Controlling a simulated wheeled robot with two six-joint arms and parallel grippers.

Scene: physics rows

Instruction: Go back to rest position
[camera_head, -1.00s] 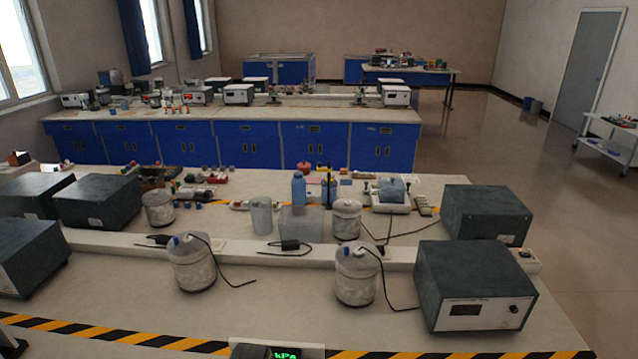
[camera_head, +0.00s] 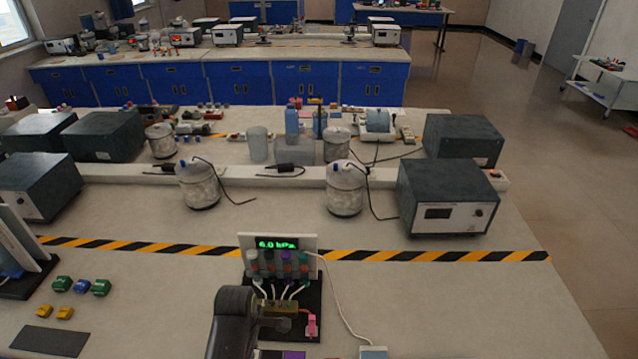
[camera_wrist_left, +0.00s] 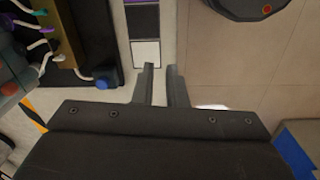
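My left gripper (camera_head: 282,325) is in the head view at the bottom centre, a dark body with grey fingers pointing right, in front of the pressure panel. In the left wrist view its two fingers (camera_wrist_left: 161,72) stand a little apart with nothing between them. The fingertips appear beside a white square on a strip of coloured squares (camera_wrist_left: 144,53); I cannot tell the height. My right gripper is in neither view.
Green, blue and yellow blocks (camera_head: 81,286) lie left. Grey instrument boxes (camera_head: 447,197) and jars (camera_head: 346,190) stand farther back. The right front tabletop is mostly clear.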

